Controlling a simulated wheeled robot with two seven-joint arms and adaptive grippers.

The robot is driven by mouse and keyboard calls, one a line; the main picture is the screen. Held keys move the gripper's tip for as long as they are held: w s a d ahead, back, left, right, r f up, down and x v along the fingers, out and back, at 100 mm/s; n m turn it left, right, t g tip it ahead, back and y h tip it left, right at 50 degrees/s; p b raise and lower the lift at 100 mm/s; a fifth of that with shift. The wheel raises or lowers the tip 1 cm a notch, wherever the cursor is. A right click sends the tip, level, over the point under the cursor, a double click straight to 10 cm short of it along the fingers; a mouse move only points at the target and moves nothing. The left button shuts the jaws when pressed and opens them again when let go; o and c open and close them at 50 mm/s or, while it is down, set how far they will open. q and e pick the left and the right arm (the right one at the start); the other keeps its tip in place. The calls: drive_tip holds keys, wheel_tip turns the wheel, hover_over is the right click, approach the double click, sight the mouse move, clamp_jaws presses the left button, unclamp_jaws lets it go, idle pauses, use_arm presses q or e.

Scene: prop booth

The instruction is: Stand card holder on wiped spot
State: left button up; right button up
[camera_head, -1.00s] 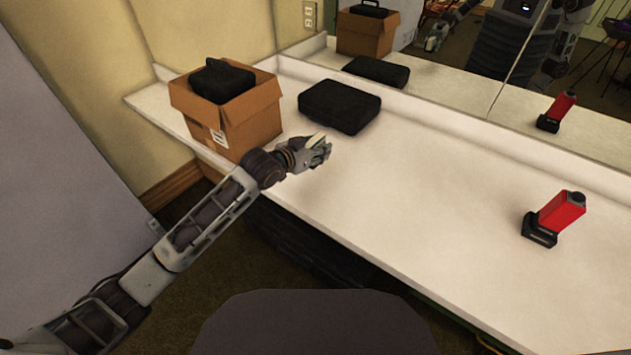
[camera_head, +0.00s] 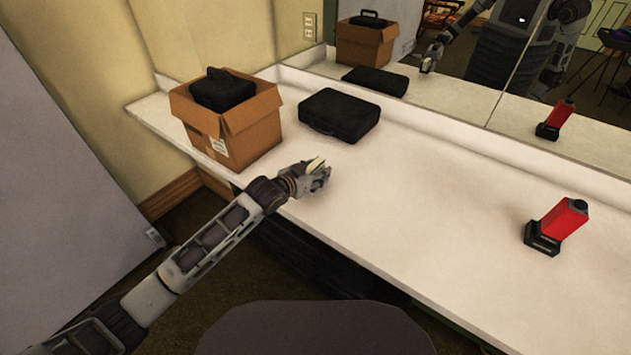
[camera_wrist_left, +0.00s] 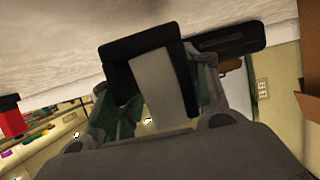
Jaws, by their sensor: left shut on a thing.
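My left gripper (camera_head: 322,174) is over the white counter (camera_head: 400,220), near its front edge, to the right of the cardboard box. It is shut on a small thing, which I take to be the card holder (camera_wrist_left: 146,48). In the left wrist view this is a black piece with a pale grey strip down its middle, between the fingers. In the head view only a small pale part of it shows above the gripper. I cannot make out a wiped spot on the counter. My right gripper is not in view.
A cardboard box (camera_head: 250,133) holds a black case (camera_head: 222,90). Another black case (camera_head: 340,113) lies flat beside it. A red block-like thing (camera_head: 560,220) with a black base stands at the right. A mirror (camera_head: 450,75) runs along the back. The middle counter is clear.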

use_arm(q)
drive_tip(key=shift+f, duration=0.1)
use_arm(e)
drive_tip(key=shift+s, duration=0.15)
use_arm(q)
drive_tip(key=shift+f, duration=1.75)
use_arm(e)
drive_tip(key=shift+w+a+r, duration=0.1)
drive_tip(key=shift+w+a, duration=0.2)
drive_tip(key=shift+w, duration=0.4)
use_arm(q)
drive_tip(key=shift+f, duration=0.1)
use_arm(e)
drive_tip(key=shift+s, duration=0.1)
use_arm(q)
drive_tip(key=o, duration=1.1)
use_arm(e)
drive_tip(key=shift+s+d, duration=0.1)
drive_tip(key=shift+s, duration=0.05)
